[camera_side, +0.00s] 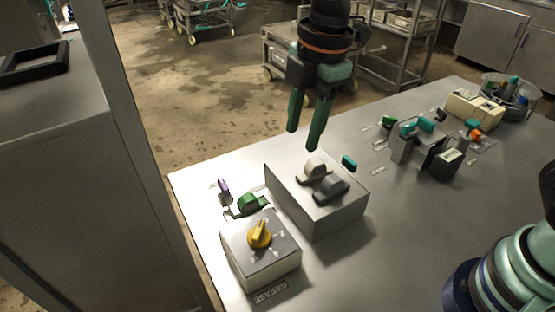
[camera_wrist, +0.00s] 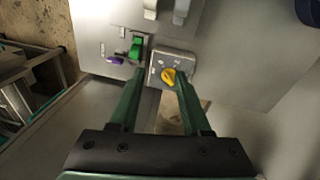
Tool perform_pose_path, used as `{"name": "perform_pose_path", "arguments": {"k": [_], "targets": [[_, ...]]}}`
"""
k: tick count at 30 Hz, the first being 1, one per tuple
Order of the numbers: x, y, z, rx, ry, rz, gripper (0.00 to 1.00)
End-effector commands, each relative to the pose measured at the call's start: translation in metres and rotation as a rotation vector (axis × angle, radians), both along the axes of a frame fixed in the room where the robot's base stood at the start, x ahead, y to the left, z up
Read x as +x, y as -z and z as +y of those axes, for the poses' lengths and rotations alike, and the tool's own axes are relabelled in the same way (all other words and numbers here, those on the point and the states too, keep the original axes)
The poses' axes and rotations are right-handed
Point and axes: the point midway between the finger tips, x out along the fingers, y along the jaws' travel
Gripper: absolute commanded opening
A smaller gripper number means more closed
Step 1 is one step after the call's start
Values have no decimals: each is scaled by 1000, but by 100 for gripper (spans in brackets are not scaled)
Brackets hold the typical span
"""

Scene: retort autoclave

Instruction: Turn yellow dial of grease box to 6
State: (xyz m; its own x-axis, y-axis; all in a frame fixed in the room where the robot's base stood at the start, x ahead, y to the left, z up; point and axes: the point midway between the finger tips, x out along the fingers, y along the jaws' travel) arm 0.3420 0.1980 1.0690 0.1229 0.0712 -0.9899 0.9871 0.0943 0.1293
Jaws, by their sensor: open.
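The grease box (camera_side: 262,262) is a small pale box at the front left of the metal table, with the word GREASE on the table beside it. Its yellow dial (camera_side: 260,234) sits on the top face; the numbers around it are too small to read. My gripper (camera_side: 305,140) is open and empty, its green fingers pointing down, above and behind the larger grey box and apart from the dial. In the wrist view the yellow dial (camera_wrist: 169,76) shows on the grease box (camera_wrist: 184,61), ahead of and between the gripper fingers (camera_wrist: 158,88).
A larger box (camera_side: 325,215) with a light and a dark grey handle stands right behind the grease box. A green knob (camera_side: 250,203) and a purple switch (camera_side: 223,188) sit close by it. Several devices (camera_side: 430,150) stand at the right. A grey cabinet (camera_side: 80,190) stands left of the table.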

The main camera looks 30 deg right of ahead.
Motion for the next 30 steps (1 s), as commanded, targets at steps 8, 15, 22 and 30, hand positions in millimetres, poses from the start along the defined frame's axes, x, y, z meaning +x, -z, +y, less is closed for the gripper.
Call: {"name": "perform_pose_path", "arguments": {"k": [8,15,22,30], "targets": [[-14,35,84,-98,-580,82,48],[-18,48,97,-113,-691,97,48],[-18,84,96,-114,-687,100,48],[-18,134,96,-112,-685,99,48]]}}
